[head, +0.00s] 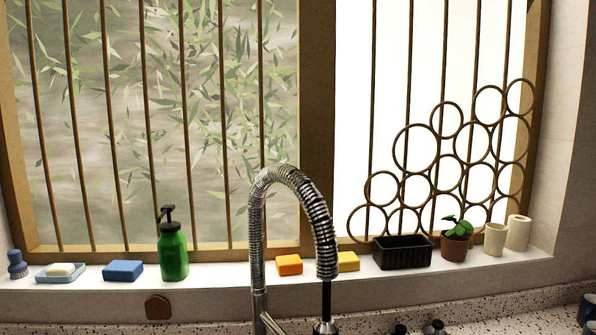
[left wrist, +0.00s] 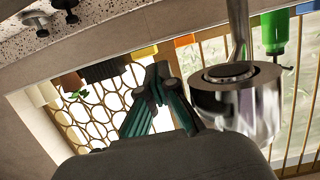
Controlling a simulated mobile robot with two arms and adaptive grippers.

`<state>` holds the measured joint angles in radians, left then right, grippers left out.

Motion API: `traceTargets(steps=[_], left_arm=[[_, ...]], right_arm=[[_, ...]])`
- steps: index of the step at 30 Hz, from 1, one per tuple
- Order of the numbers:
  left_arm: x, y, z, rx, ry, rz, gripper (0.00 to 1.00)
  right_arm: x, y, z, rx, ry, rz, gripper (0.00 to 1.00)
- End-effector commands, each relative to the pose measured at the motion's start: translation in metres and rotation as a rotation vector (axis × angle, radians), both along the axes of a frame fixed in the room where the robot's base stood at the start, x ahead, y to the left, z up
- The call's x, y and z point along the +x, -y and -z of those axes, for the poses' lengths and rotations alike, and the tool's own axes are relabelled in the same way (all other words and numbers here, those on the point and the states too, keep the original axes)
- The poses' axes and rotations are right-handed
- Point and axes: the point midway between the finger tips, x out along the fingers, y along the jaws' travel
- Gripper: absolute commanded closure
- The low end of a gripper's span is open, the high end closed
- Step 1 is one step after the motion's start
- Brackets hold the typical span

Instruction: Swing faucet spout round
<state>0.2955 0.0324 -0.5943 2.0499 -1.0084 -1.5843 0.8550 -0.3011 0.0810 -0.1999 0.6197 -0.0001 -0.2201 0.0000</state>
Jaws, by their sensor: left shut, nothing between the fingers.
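The faucet's coiled metal spout (head: 290,180) arches up in the middle of the head view. It curves over to the right, down to a black hose and the top of a metal spray head (head: 326,327) at the lower edge. In the left wrist view, which is upside down, a large shiny cylinder that looks like the spray head (left wrist: 235,105) is close, with a metal pipe (left wrist: 238,30) behind it. My left gripper (left wrist: 163,82) is shut and empty, just left of that cylinder in the picture; whether they touch I cannot tell. My right gripper is not in view.
The window sill holds a green soap bottle (head: 173,250), a blue sponge (head: 123,271), a soap dish (head: 61,279), an orange sponge (head: 289,265), a black basket (head: 402,252), a potted plant (head: 456,246) and beige cups (head: 495,240). Dark knobs (head: 437,328) stand on the speckled counter.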

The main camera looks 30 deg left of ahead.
Motion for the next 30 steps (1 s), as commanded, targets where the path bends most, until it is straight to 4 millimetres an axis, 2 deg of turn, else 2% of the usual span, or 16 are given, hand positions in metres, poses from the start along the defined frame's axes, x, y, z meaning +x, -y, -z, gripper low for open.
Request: traceTargets(steps=[3,9,22,30], left_arm=[[-0.018,-0.010,0.001,0.000,-0.004,-0.004,1.00],[-0.040,-0.020,0.000,0.000,-0.002,-0.002,1.00],[-0.047,-0.023,0.000,0.000,-0.001,0.001,1.00],[-0.072,-0.049,0.001,-0.001,-0.003,-0.001,1.00]], right_arm=[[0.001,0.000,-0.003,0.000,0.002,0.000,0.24],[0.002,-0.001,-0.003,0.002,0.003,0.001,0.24],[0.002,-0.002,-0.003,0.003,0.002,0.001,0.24],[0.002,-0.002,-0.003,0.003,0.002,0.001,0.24]])
